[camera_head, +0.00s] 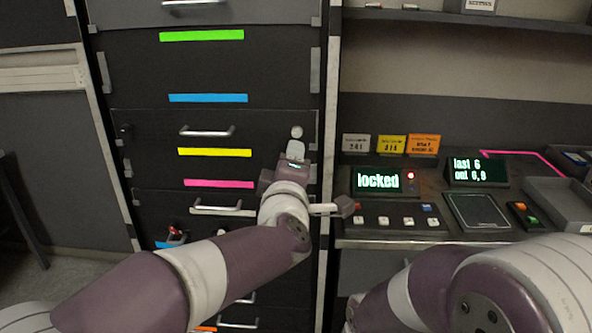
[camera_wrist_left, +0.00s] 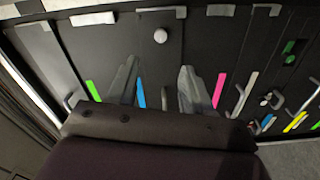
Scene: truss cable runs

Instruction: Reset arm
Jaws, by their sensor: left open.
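My left arm reaches in from the left in the head view. Its gripper (camera_head: 296,150) is at the right side of a dark drawer front, just below a round pale knob (camera_head: 297,132). In the left wrist view the two fingers of my left gripper (camera_wrist_left: 160,66) stand apart with nothing between them. The knob (camera_wrist_left: 160,36) shows beyond the fingertips, apart from them. My right arm (camera_head: 450,285) fills the lower right of the head view; its gripper cannot be made out.
The dark cabinet has drawers with bar handles (camera_head: 207,131) and coloured strips, including a yellow strip (camera_head: 214,152). On the right, a console holds a screen reading "locked" (camera_head: 378,181), a second screen (camera_head: 476,171), buttons and a grey tray (camera_head: 560,203). A shelf (camera_head: 470,19) runs above.

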